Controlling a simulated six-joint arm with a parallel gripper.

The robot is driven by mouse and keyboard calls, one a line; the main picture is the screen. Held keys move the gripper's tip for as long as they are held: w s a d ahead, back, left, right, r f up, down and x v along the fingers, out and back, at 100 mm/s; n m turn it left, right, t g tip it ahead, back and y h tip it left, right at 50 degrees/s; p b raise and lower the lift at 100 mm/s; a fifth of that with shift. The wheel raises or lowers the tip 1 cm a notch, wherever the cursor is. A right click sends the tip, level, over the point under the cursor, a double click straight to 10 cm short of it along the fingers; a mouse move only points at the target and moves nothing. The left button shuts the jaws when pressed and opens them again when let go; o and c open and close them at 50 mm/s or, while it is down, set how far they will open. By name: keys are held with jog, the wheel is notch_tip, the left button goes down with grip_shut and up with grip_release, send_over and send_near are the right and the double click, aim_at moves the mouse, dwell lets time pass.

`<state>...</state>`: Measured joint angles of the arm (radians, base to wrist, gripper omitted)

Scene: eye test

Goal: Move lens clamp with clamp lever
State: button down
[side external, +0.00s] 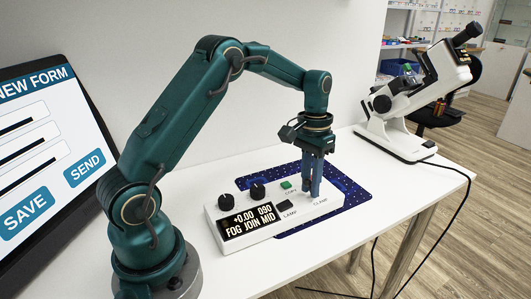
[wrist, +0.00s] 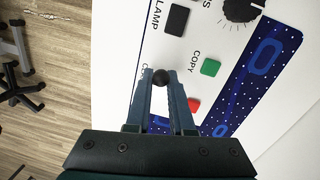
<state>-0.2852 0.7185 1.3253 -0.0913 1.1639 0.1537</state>
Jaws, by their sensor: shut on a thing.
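The clamp lever shows in the wrist view as a round black knob (wrist: 162,77) between my fingertips. My gripper (side external: 312,194) points down over the right end of the white control box (side external: 280,217), by the CLAMP label (side external: 320,203). It is shut on the lever knob. The fingers hide the lever in the side view and its lower part in the wrist view. The box's display (side external: 251,219) reads "+0.00 090" and "FOG JOIN MID". I cannot make out the lens clamp itself.
The box carries black knobs (side external: 257,191), a green COPY button (side external: 286,185), a black LAMP switch (side external: 284,205) and a red part (wrist: 194,105). It stands on a dark blue dotted mat (side external: 352,190). A white microscope-like instrument (side external: 413,95) stands right. A screen (side external: 45,150) stands left.

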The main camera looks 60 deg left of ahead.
jog(key=shift+w+g, duration=0.5)
jog(key=shift+g, duration=0.2)
jog(key=shift+r+g, duration=0.1)
jog(key=shift+g, duration=0.4)
jog(key=c, duration=0.9)
grip_release()
jog(key=shift+c, duration=0.2)
jog(key=shift+r, duration=2.1)
jog(key=s+a+r, duration=0.6)
jog(key=s+a, duration=0.1)
jog(key=a, duration=0.2)
jog(key=shift+a+r, duration=0.15)
jog(key=shift+r, duration=0.25)
